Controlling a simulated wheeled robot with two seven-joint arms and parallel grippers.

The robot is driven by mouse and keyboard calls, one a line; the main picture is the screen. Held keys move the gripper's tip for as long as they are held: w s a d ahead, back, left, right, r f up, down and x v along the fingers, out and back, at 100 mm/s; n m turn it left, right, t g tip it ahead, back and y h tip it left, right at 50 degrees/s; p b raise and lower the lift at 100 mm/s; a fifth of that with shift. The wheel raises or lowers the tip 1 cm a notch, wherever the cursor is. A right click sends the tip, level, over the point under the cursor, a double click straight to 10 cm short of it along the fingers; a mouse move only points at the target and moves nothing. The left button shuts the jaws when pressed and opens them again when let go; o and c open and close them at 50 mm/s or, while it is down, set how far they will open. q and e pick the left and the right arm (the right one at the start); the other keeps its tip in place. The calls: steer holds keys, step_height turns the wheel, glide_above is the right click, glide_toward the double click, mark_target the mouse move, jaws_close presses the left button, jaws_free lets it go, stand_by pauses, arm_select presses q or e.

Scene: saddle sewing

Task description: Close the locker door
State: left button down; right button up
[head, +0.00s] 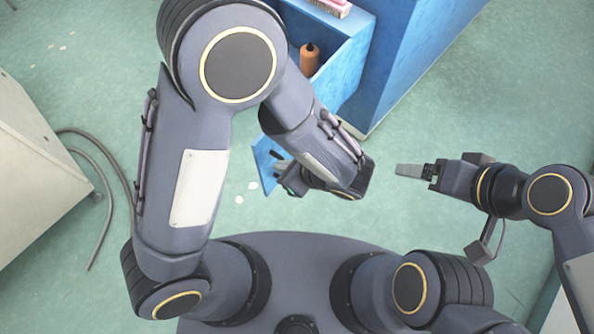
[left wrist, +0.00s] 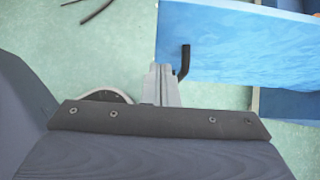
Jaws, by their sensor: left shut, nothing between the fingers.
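The blue locker (head: 385,75) stands at the top of the head view, its compartment open towards me. Its blue door (head: 263,167) stands swung open, mostly hidden behind my left arm. In the left wrist view the door (left wrist: 240,50) is a broad blue panel with a dark bent handle (left wrist: 184,62). My left gripper (head: 281,170) is shut and empty, close beside the door. In the left wrist view its fingers (left wrist: 161,72) are just left of the handle; I cannot tell whether they touch the door.
An orange-brown bottle (head: 309,58) stands in the open compartment. A pink and white item (head: 334,6) lies on top of the locker. A pale cabinet (head: 35,180) is at the left, with a grey hose (head: 118,170) on the green floor. Floor right of the locker is clear.

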mark_target(259, 156)
arm_select(q)
steer(key=shift+w+a+f, duration=0.1)
steer(key=shift+w+a, duration=0.3)
steer(key=shift+a, duration=0.3)
steer(key=shift+w+a+f, duration=0.1)
steer(key=shift+w+a, duration=0.3)
steer(key=shift+a, duration=0.25)
steer(key=shift+w+a+f, duration=0.1)
steer(key=shift+w+a, duration=0.3)
steer(key=shift+a, duration=0.3)
